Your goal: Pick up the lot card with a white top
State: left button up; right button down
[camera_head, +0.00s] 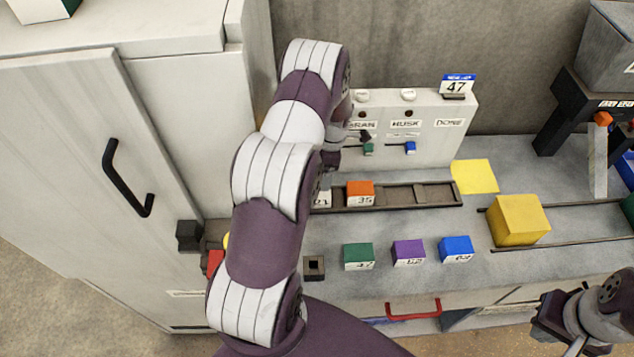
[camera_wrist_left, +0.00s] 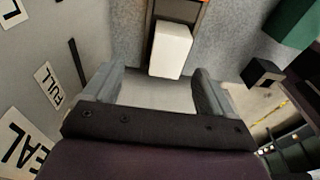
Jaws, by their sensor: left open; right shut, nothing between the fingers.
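The lot card with a white top (camera_wrist_left: 170,48) lies in the dark slotted rack, just ahead of my left gripper's fingertips in the left wrist view. In the head view only a bit of its numbered face (camera_head: 323,199) shows, the rest hidden by my left arm. My left gripper (camera_wrist_left: 155,78) is open, its two grey fingers on either side of the space in front of the card, with nothing held. In the head view it is mostly hidden behind its own wrist. My right gripper (camera_head: 547,318) is shut and empty at the lower right.
An orange card (camera_head: 360,193) stands beside the white one in the rack (camera_head: 435,195). Green (camera_head: 358,256), purple (camera_head: 408,252) and blue (camera_head: 456,249) cards stand in front. A yellow block (camera_head: 518,220) is to the right. A lever panel (camera_head: 440,140) rises behind; a cabinet (camera_head: 80,180) stands left.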

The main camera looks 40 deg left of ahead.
pick_arm(q)
jog(key=shift+s+d+f+p, duration=0.2)
jog(key=shift+s+d+f, duration=0.15)
jog(key=shift+s, duration=0.2)
jog(key=shift+s+d+f+p, duration=0.2)
jog(key=shift+s+f, duration=0.2)
jog(key=shift+s, duration=0.15)
jog(key=f+p, duration=0.1)
jog(key=f, duration=0.1)
jog(key=a+f+p, duration=0.1)
jog(key=f, duration=0.1)
jog(key=f+p, duration=0.1)
jog(key=f, duration=0.1)
jog(key=shift+w+a, duration=0.15)
jog(key=shift+a, duration=0.25)
jog(key=shift+f, duration=0.3)
jog(key=shift+s+d+r, duration=0.1)
jog(key=shift+s+d, duration=0.15)
jog(key=shift+s, duration=0.15)
jog(key=shift+w, duration=0.1)
jog(key=c, duration=1.1)
pick_arm(e)
jog(key=r, duration=0.1)
jog(key=s+r, duration=0.1)
jog(key=r, duration=0.2)
jog(key=shift+s+d+r, duration=0.2)
jog(key=shift+d+r, duration=0.15)
jog(key=shift+d, duration=0.05)
